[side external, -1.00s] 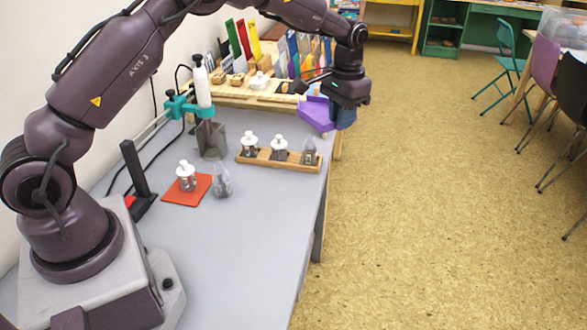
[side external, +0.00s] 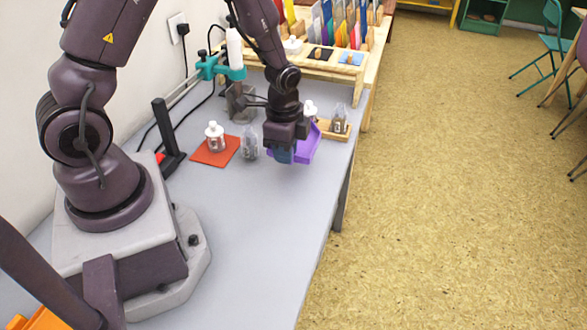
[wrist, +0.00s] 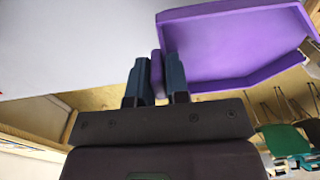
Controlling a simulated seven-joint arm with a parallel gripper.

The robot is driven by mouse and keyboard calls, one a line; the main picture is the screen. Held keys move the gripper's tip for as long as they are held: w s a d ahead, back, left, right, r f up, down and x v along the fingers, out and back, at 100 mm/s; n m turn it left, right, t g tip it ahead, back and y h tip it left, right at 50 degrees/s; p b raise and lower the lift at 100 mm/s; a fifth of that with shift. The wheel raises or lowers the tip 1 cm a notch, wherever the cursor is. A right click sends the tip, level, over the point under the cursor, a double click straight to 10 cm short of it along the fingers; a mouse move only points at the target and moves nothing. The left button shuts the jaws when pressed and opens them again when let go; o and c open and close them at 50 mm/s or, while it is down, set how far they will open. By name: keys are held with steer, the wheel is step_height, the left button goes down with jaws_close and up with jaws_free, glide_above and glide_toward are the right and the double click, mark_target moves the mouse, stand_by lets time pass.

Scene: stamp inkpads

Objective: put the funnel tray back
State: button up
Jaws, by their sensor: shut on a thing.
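The funnel tray (side external: 310,142) is a purple, shallow, angular tray with raised walls. My gripper (side external: 283,157) is shut on it and holds it over the grey table, in front of the wooden bottle rack. In the wrist view the blue fingers of my gripper (wrist: 157,75) pinch a small purple tab at the tray's side, and the tray (wrist: 235,45) extends to the right of the fingers. In the side view my gripper hides part of the tray and part of the rack. The exact height above the table is hard to tell.
A white-topped bottle (side external: 215,138) stands on a red mat (side external: 212,158), with a clear bottle (side external: 250,145) close to my gripper. The rack (side external: 338,135) holds bottles. The front table area is clear.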

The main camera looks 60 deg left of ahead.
mark_target(286, 186)
steer(key=shift+f, duration=3.55)
steer(key=shift+f, duration=0.15)
steer(key=o, duration=0.7)
